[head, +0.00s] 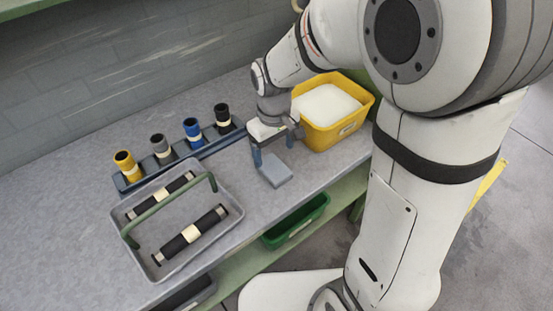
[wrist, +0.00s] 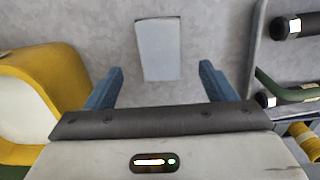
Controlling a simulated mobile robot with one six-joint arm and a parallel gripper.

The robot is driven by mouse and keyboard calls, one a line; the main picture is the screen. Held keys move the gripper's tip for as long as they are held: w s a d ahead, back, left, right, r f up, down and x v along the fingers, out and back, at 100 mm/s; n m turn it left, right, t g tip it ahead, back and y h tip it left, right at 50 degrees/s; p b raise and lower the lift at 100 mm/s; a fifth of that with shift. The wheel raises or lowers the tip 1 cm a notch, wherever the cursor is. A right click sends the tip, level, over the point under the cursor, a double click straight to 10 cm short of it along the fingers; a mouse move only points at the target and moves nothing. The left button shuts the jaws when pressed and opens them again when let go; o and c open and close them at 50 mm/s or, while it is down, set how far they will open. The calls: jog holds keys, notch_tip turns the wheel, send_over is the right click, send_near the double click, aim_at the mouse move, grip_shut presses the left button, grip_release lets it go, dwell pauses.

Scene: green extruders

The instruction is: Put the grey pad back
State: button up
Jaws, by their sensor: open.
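The grey pad (head: 277,174) is a flat, light grey rectangle lying on the grey worktop, in front of the yellow bin and right of the grey tote. In the wrist view the pad (wrist: 158,48) lies ahead, roughly centred between my two blue fingers. My gripper (head: 272,151) points down above the worktop by the pad. In the wrist view my gripper (wrist: 161,67) is open with nothing between its fingers. The pad's height below the fingertips is hard to judge.
A yellow bin (head: 322,138) with white contents stands right of my gripper. A grey tote (head: 227,232) with a green handle holds two dark rollers. Behind it, a blue rack (head: 131,183) carries several coloured cylinders. A green bin (head: 297,222) sits lower, beyond the worktop's front edge.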

notch_tip(320, 180, up, 5)
jog(key=s+d+r+m+t, duration=0.2)
jog(key=s+d+r+m, duration=0.2)
jog(key=s+d, duration=0.8)
jog(key=m, duration=0.2)
jog(key=shift+d+m+t, duration=0.3)
jog(key=shift+d+m, duration=0.1)
jog(key=shift+s+r, duration=0.1)
jog(key=shift+c, duration=0.5)
